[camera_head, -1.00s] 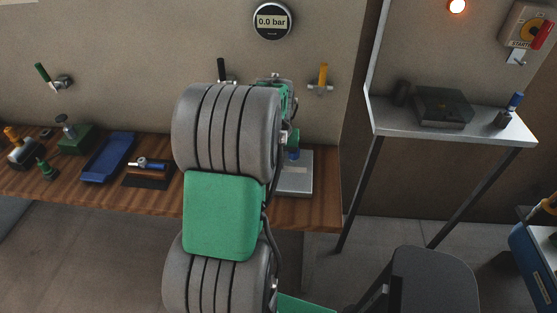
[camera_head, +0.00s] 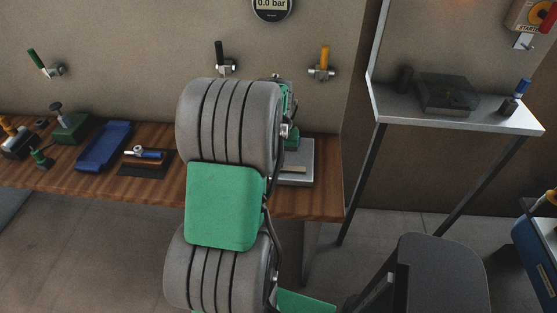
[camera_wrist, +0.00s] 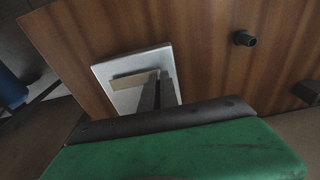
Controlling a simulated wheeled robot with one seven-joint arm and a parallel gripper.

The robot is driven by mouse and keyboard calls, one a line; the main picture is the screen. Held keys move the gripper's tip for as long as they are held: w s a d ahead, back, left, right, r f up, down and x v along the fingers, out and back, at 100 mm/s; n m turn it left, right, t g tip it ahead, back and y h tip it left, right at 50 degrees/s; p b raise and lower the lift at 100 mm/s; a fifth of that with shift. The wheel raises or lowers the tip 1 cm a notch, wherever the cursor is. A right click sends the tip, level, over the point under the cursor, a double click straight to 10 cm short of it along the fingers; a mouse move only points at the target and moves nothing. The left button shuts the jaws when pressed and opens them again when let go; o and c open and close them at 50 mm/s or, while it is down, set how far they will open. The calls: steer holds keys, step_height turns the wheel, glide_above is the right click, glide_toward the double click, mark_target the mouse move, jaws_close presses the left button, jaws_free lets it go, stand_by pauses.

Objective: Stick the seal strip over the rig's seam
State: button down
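A tan strip (camera_wrist: 138,80), probably the seal strip, lies over a pale grey plate (camera_wrist: 108,70) on the wooden bench in the wrist view. In the head view the strip (camera_head: 293,169) shows at the plate's (camera_head: 300,181) front part, right of my arm. My gripper (camera_wrist: 160,74) points down at the plate, its two grey fingers close together with tips at the strip's right end. Whether they grip it is unclear. In the head view my arm hides most of the gripper (camera_head: 291,143). I cannot pick out the rig's seam.
The bench (camera_head: 60,178) holds a blue tray (camera_head: 105,146), a blue-handled tool (camera_head: 146,154) on a dark mat and a green clamp-like device (camera_head: 72,128). A metal side table (camera_head: 450,119) stands right. In the wrist view a black fitting (camera_wrist: 244,38) stands on the bench.

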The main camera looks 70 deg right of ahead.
steer(key=shift+f+b, duration=0.3)
steer(key=shift+f, duration=0.15)
stand_by(0.6)
steer(key=c, duration=1.6)
jaws_free()
steer(key=shift+o, duration=0.2)
steer(key=shift+r, duration=0.1)
step_height(320, 180, up, 8)
steer(key=b, duration=0.1)
steer(key=shift+a+f, duration=0.2)
steer(key=shift+a, duration=0.25)
steer(key=shift+s, duration=0.1)
